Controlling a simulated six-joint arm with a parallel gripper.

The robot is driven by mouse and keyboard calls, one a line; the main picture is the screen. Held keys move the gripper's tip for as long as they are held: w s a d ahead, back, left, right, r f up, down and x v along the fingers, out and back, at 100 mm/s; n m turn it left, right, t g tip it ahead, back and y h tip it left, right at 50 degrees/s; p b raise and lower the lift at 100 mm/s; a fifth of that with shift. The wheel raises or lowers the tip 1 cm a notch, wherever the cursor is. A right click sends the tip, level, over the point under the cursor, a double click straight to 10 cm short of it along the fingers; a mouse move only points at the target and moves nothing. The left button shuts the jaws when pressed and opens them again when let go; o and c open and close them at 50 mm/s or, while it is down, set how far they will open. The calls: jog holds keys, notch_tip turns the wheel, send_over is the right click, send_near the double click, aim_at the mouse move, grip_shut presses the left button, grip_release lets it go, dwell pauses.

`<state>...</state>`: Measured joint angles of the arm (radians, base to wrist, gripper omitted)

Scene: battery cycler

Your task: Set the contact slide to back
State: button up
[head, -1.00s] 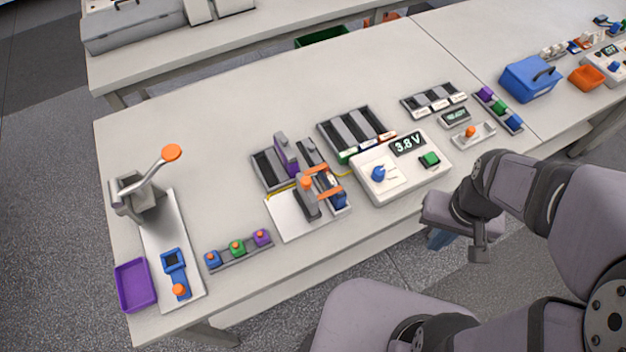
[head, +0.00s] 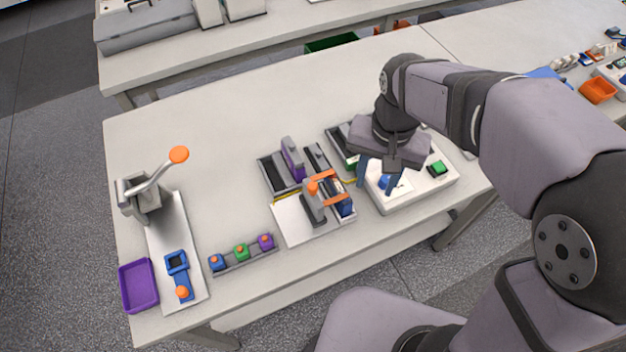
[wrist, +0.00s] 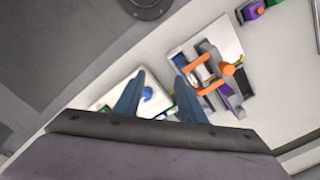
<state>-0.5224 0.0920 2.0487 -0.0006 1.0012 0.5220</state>
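A fixture on a white plate (head: 290,222) stands mid-table in the head view. It carries a grey upright block (head: 314,209) with an orange knob (head: 313,187), orange bars and a blue block (head: 345,206). No label shows which part is the contact slide. In the wrist view the fixture's orange knob (wrist: 228,69) and white plate (wrist: 213,32) lie right of my fingers. My gripper (head: 378,184) is above the white instrument box (head: 440,182), right of the fixture. Its two blue fingers are apart and empty in the wrist view (wrist: 160,75).
A strip of buttons (head: 243,253) lies front left. Further left are a lever press (head: 143,197), a small blue unit with an orange knob (head: 182,292) and a purple tray (head: 139,285). The table's back left is clear.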

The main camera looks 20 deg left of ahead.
notch_tip(320, 180, up, 4)
jog(key=f, duration=0.1)
send_over(313, 186)
jog(key=shift+a+r, duration=0.1)
jog(key=shift+r, duration=0.15)
jog(key=shift+f+p, duration=0.8)
jog(key=shift+f, duration=2.9)
jog(key=shift+c, duration=0.6)
